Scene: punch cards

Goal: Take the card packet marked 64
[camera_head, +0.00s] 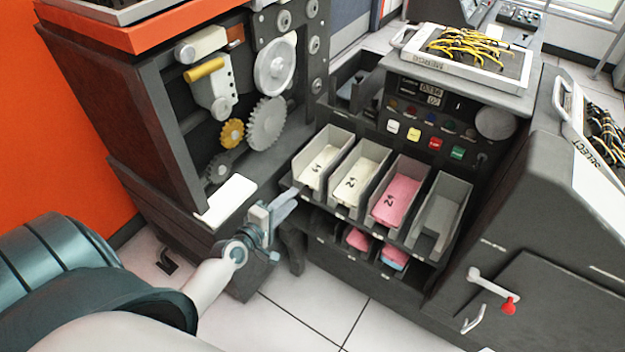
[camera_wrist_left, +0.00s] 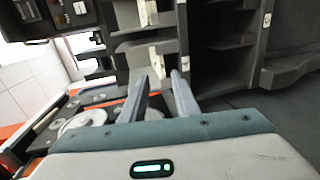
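Three card packets lie in the upper row of grey bins. The leftmost is a cream packet (camera_head: 319,167); its mark is small and might be 64, but I cannot read it surely. A second cream packet (camera_head: 358,182) in the bin to its right and a pink packet (camera_head: 393,201) seem marked 24. My left gripper (camera_head: 287,203) is in front and to the left of the leftmost bin, apart from the packets. In the left wrist view its two fingers (camera_wrist_left: 160,97) stand apart with nothing between them. My right gripper is not in view.
The fourth bin (camera_head: 438,220) is empty. Lower bins hold a pink packet (camera_head: 358,240) and a pink-and-blue one (camera_head: 394,257). A geared machine (camera_head: 265,122) stands left, with a white plate (camera_head: 226,199) at its front. A red-knobbed lever (camera_head: 492,290) sticks out at right.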

